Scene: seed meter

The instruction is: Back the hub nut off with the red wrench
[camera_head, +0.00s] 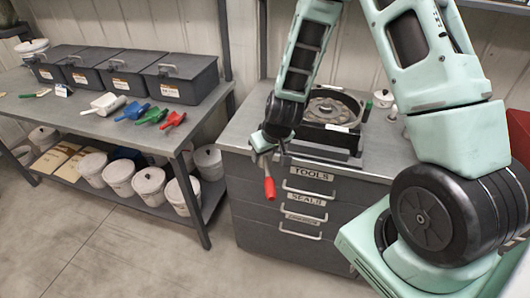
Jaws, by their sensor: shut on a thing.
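The seed meter (350,104), a round grey disc in a black housing, stands on the grey tool cabinet's top. My gripper (266,158) is at the cabinet's front left edge, partly hidden by my black wrist. A red-handled tool (270,188), which looks like the red wrench, hangs down from it in front of the drawers. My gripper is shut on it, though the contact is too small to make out. The wrench is apart from the seed meter. The hub nut is too small to tell, and my arm hides part of the meter.
The tool cabinet (240,135) has labelled drawers. A white lidded pot (383,98) and a small green-topped item (369,104) stand behind the meter. The left bench (70,108) holds dark bins (187,78) and coloured scoops (152,117). White buckets (150,182) sit below. The floor before the bench is clear.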

